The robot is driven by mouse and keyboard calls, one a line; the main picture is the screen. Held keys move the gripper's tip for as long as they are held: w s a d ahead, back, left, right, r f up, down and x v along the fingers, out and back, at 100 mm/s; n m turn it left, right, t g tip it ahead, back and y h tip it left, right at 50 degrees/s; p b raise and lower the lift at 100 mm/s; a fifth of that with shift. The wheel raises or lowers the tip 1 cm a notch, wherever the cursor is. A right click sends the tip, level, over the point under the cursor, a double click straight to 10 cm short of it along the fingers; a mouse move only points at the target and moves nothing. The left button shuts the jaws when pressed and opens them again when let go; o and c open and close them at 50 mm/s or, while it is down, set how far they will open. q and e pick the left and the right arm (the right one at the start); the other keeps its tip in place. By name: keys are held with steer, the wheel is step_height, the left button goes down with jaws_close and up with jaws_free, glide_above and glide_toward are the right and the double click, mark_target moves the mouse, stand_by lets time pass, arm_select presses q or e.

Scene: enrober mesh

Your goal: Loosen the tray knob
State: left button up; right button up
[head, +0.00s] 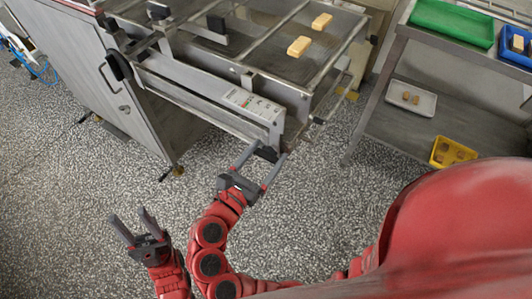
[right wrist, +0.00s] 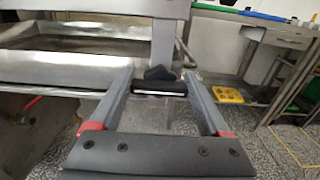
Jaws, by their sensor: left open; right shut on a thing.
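The tray knob (right wrist: 160,82) is black and sits under a steel bracket at the machine's front. In the right wrist view it lies between the two fingers of my right gripper (right wrist: 159,78), which is shut on it. In the head view the knob (head: 266,153) is a small dark shape, partly hidden by the fingers of the right gripper (head: 269,151). My left gripper (head: 129,214) is open and empty above the floor, to the left and away from the machine. How loose the knob is cannot be seen.
A steel rack (head: 385,75) at right holds a green tray (head: 452,22), a white tray (head: 411,98) and a yellow tray (head: 453,152). Speckled floor around my left gripper is clear.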

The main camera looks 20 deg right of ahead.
steer(key=c, duration=0.5)
steer(key=shift+o, duration=0.2)
